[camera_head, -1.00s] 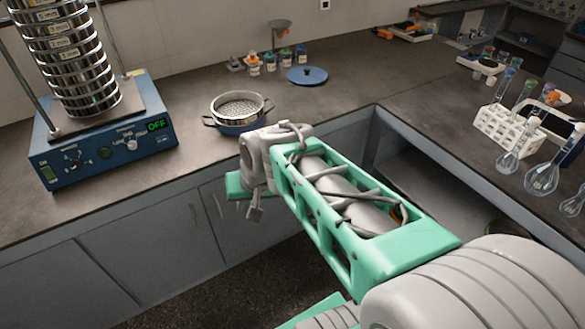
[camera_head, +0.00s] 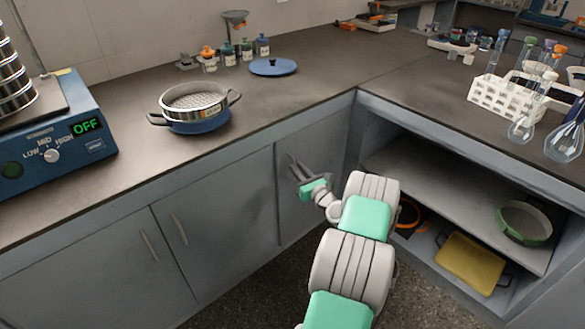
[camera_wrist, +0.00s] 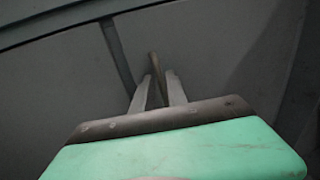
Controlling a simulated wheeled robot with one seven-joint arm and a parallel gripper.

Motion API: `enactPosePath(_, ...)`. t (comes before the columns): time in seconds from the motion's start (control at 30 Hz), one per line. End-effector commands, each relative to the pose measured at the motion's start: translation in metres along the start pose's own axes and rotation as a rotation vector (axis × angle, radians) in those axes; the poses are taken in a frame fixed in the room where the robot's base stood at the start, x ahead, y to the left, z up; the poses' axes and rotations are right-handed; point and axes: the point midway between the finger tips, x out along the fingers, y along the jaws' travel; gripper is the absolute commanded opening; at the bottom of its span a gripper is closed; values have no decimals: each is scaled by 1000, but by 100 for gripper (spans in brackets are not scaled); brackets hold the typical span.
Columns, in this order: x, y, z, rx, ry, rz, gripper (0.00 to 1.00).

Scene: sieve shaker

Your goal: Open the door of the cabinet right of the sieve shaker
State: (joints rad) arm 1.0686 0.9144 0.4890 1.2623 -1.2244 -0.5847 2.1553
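The sieve shaker (camera_head: 52,143) stands at the left on the counter, cut off by the picture edge. Right of it, below the counter, is a narrow grey cabinet door (camera_head: 318,205) next to the corner. It looks shut. My gripper (camera_head: 297,171) is at this door's upper left part. In the wrist view, the two fingers (camera_wrist: 160,82) are spread apart, with the thin upright handle (camera_wrist: 154,66) between their tips. I see a gap beside the handle, so the fingers do not look closed on it.
Two more doors with handles (camera_head: 149,246) (camera_head: 179,229) are further left. A pot with a sieve (camera_head: 197,125) stands on the counter above. An open shelf unit (camera_head: 405,165) with pans is right of my arm. The floor (camera_head: 262,290) is clear.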

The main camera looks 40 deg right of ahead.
Motion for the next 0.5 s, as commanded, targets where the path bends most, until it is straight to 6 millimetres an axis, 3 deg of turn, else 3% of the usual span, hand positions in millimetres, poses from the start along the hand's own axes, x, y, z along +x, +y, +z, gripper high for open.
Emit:
enactPosePath(0.2,30,0,-1,-3,0,0,18)
enactPosePath(0.5,33,-1,0,-3,1,-2,16)
